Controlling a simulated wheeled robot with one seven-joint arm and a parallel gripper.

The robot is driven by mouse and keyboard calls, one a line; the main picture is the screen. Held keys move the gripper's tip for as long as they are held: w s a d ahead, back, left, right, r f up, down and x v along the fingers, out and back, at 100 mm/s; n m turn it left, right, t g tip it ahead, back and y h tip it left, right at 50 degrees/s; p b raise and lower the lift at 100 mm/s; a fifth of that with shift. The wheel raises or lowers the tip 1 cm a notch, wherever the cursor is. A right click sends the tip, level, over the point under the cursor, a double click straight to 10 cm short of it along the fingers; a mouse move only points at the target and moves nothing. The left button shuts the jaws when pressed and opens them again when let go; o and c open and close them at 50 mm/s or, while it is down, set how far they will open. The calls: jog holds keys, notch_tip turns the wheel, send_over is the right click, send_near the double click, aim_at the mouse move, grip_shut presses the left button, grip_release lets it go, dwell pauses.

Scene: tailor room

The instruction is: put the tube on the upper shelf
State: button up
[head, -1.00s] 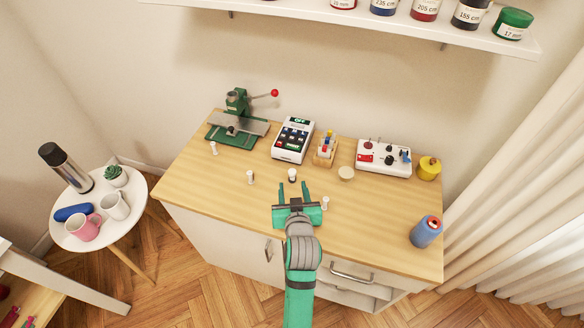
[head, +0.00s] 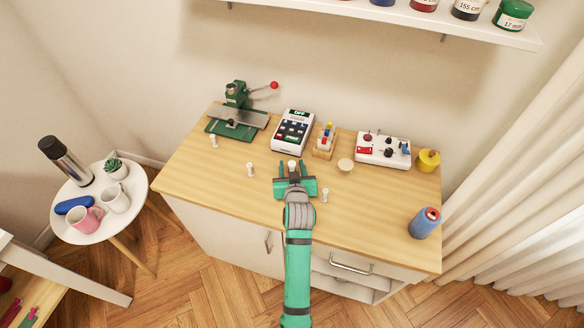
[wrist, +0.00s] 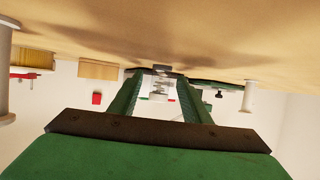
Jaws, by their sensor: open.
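A small white tube-like piece (head: 292,164) stands upright on the wooden table, between the fingertips of my gripper. In the wrist view, which looks upside down, a pale, ridged piece with a dark end (wrist: 159,84) shows between the two green fingers. My gripper (head: 292,169) is open, low over the table, with a finger on either side of it; I cannot tell whether they touch it. Similar white pieces stand at the left (head: 250,169), far left (head: 213,141) and right (head: 325,195). The upper shelf (head: 400,17) holds several labelled jars; its top edge is cut off.
Behind the gripper are a card terminal (head: 291,132), a small rack (head: 325,143), a control box (head: 383,149) and a green press (head: 238,122). A round pale piece (head: 345,165) is near the right finger.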

jog(key=shift+c, duration=0.3)
grip_shut()
